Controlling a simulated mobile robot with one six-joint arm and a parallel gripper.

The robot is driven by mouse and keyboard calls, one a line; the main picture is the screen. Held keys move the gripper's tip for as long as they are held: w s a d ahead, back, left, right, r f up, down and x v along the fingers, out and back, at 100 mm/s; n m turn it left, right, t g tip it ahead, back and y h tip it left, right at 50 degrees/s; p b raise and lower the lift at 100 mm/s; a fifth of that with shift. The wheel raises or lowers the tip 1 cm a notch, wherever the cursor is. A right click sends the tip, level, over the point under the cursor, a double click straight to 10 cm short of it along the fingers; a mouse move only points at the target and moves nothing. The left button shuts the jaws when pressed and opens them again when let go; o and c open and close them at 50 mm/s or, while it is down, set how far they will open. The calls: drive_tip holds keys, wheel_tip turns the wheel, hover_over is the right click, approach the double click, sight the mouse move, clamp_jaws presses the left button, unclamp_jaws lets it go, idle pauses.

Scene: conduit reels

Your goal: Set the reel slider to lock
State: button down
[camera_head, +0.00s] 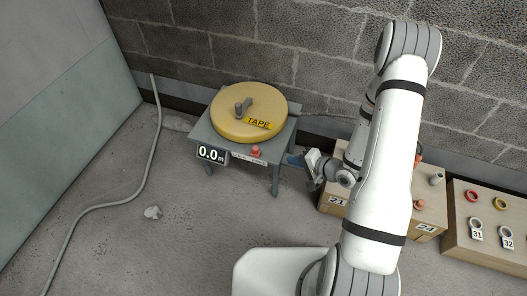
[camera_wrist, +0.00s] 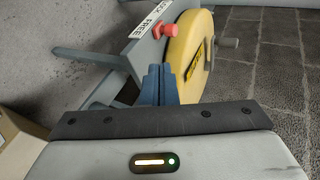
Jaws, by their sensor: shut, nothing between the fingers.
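The round yellow TAPE reel (camera_head: 243,115) sits on a grey stand (camera_head: 206,140); it also shows in the wrist view (camera_wrist: 186,62). The red slider knob (camera_head: 255,151) stands on the stand's front edge, near the right end of a white label (camera_head: 240,158). In the wrist view the label (camera_wrist: 150,19) reads LOCK and FREE, and the red knob (camera_wrist: 165,30) stands beside the FREE end. My gripper (camera_head: 292,160) is to the right of the stand, with its blue fingers together and empty. In the wrist view the fingers (camera_wrist: 158,82) appear below the knob, apart from it.
A display (camera_head: 211,154) reading 0.0 m hangs at the stand's front left. Wooden boxes (camera_head: 430,215) with numbered tags and rings (camera_head: 472,195) stand to the right. A grey conduit (camera_head: 140,190) and a small stone (camera_head: 153,212) lie on the floor. A block wall stands behind.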

drive_tip(key=b, duration=0.4)
approach(258, 152)
wheel_tip(258, 152, down, 3)
drive_tip(key=a, duration=0.1)
drive_tip(key=w+a, duration=0.2)
drive_tip(key=shift+w+a+r, duration=0.1)
drive_tip(key=shift+w+r, duration=0.15)
drive_tip(key=shift+w, duration=0.05)
drive_tip(key=shift+w+a+r+b, duration=0.1)
drive_tip(key=shift+w+a+b, duration=0.25)
drive_tip(key=shift+w+a, duration=0.2)
